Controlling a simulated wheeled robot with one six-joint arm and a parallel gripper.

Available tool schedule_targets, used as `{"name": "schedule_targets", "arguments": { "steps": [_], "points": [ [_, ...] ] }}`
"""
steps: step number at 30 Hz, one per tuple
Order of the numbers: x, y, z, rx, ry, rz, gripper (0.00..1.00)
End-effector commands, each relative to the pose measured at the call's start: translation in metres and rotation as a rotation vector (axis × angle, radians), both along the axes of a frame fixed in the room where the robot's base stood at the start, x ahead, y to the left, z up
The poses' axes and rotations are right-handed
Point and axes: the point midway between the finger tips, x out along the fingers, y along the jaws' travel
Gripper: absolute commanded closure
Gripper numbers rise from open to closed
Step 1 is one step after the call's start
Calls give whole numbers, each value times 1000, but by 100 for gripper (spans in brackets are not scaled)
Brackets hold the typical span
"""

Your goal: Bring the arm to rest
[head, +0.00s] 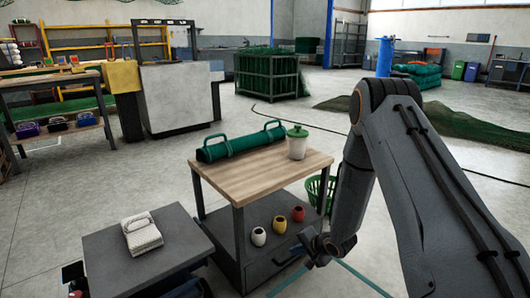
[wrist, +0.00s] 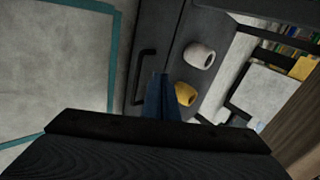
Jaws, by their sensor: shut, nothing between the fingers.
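My arm reaches down from the right in the head view. My gripper (head: 308,256) hangs low in front of the right end of the cart (head: 262,170), partly hidden by the wrist. In the wrist view my gripper (wrist: 160,78) shows its fingers together, with nothing between them. Behind the fingertips are the cart's dark drawer front and its black handle (wrist: 144,75). I cannot tell how far the fingers are from the drawer front.
A yellow pot (head: 279,224), a white pot (head: 259,236) and a red pot (head: 298,214) stand on the cart's lower shelf. A green roll (head: 240,144) and a lidded jar (head: 297,146) sit on top. A grey table (head: 185,235) stands left; a green basket (head: 318,190) stands behind.

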Motion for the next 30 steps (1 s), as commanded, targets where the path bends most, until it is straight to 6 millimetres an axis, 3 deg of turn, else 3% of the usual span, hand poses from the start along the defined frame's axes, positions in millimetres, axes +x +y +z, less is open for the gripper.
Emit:
{"name": "schedule_targets", "arguments": {
  "steps": [1,7,14,20,24,30],
  "points": [
    [3,11,21,-54,-14,33,100],
    [-13,45,91,-294,-25,180,100],
    [-66,84,166,-511,-1,374,100],
    [-137,114,223,-640,41,573,100],
    [-199,131,257,-696,75,735,100],
    [-288,144,291,-724,117,968,100]
  ]
}}
